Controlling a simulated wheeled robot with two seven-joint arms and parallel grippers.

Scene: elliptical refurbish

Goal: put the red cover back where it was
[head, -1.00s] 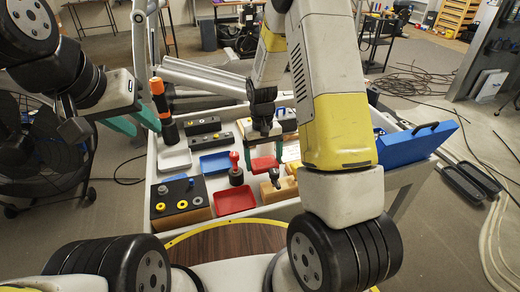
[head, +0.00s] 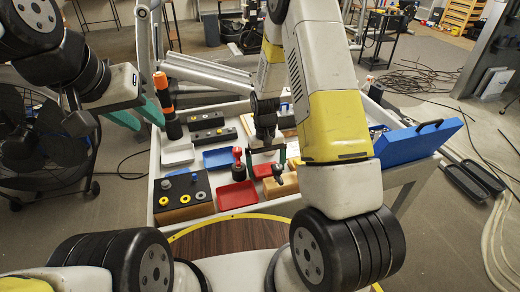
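A red knob-like cap (head: 237,152) sits on a dark upright piece left of my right gripper; it may be the red cover, but I cannot tell for sure. A flat red tray (head: 238,196) lies in front of it, and a smaller red piece (head: 263,170) shows below the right gripper. My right gripper (head: 267,160) is over the middle of the workbench, its green fingers spread with nothing visible between them. My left gripper (head: 139,117) is at the workbench's left edge, green fingers apart, beside an orange and black cylinder (head: 165,105). I see no contact with that cylinder.
A black block (head: 182,190) with yellow and white rings stands at front left. A blue tray (head: 217,159), white tray (head: 177,155) and dark blocks (head: 206,120) fill the left side. A wooden block with a dark knob (head: 278,185) is close to the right gripper. A blue case (head: 420,143) is at right.

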